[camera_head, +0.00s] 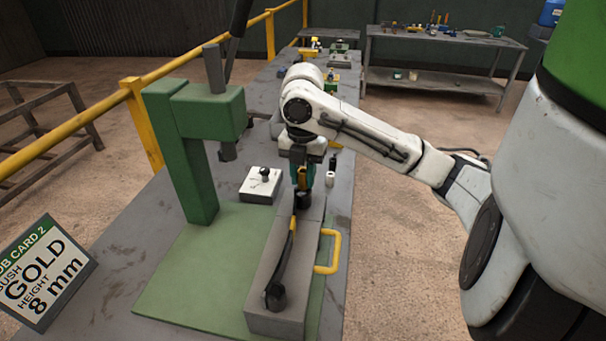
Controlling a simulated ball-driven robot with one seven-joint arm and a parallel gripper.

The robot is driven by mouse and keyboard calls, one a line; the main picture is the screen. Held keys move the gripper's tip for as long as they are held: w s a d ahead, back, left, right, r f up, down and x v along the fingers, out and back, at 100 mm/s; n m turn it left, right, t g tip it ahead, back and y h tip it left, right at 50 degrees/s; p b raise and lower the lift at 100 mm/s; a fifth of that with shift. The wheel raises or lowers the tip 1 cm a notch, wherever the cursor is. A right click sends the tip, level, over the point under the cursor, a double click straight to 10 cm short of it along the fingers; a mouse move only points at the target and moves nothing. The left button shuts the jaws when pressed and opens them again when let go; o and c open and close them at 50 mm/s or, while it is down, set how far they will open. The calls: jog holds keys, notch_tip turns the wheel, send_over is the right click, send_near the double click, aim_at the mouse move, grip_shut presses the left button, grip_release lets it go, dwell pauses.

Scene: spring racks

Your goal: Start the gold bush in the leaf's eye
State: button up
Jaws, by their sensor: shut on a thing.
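The dark leaf spring (289,255) lies along a grey block (268,321), with one round eye (302,201) at its far end and another (275,297) at its near end. My gripper (303,184) points down right above the far eye. Its teal fingers are shut on a small gold-orange piece, which looks like the gold bush (301,177). The fingers hide most of it. I cannot tell whether its lower end touches the eye.
A green press (190,150) stands left of the block. A yellow handle (335,252) sticks out on the right. A white block with a black knob (258,190) and a white cylinder (330,179) stand beyond. A job card (45,275) reads gold, height 8 mm.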

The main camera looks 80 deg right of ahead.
jog(key=shift+f+b, duration=0.55)
jog(key=shift+f, duration=0.2)
jog(key=o, duration=1.4)
jog(key=shift+o, duration=0.2)
jog(key=shift+r, duration=0.2)
notch_tip(320, 180, up, 7)
jog(key=p, duration=0.6)
jog(key=shift+f, duration=0.15)
